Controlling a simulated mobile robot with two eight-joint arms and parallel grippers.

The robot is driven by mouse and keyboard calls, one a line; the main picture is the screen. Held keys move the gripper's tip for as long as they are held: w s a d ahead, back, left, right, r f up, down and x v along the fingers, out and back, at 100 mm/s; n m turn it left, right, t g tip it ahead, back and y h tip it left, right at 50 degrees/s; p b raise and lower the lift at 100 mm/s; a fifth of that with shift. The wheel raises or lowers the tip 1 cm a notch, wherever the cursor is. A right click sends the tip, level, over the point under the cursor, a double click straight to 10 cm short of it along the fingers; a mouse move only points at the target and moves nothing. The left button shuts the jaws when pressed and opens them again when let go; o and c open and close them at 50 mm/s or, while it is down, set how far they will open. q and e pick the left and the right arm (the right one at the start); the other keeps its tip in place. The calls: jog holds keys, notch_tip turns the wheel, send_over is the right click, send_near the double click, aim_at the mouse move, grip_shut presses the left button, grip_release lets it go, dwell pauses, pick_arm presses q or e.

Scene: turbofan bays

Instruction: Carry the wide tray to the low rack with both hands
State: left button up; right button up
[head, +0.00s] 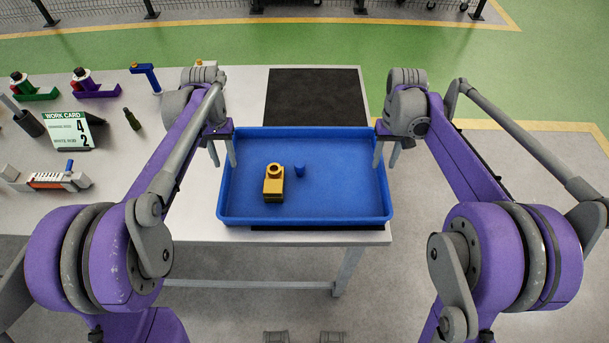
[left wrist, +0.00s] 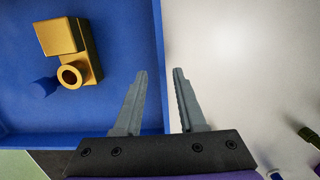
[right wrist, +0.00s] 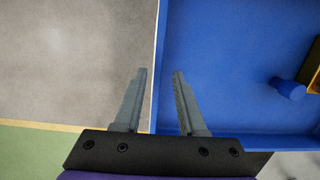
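The wide blue tray (head: 345,217) lies on the white table near its front edge. A gold block with a round collar (head: 273,187) and a small blue cylinder (head: 300,170) are inside it. My left gripper (head: 223,160) is open at the tray's left wall, one finger on each side of it; the left wrist view shows the wall (left wrist: 158,60) between the parted fingers. My right gripper (head: 386,160) is open at the right wall in the same way, and the right wrist view shows that wall (right wrist: 157,50) in the finger gap. The low rack cannot be made out.
A black mat (head: 314,95) lies free behind the tray. At the left of the table are a work card (head: 70,130), a dark bottle (head: 131,118), a purple holder (head: 97,90), a green holder (head: 36,93) and a blue-handled tool (head: 147,77). Green floor and a fence lie beyond.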

aim_at(227, 168)
pick_arm(q)
jog(key=shift+s+f, duration=0.15)
jog(key=shift+f, duration=0.85)
jog(key=shift+s+f, duration=0.1)
jog(key=shift+f, duration=0.85)
pick_arm(e)
jog(key=shift+s+f, duration=0.15)
jog(key=shift+f, duration=0.85)
jog(key=shift+s+f, duration=0.1)
jog(key=shift+f, duration=0.85)
pick_arm(q)
grip_shut()
pick_arm(e)
grip_shut()
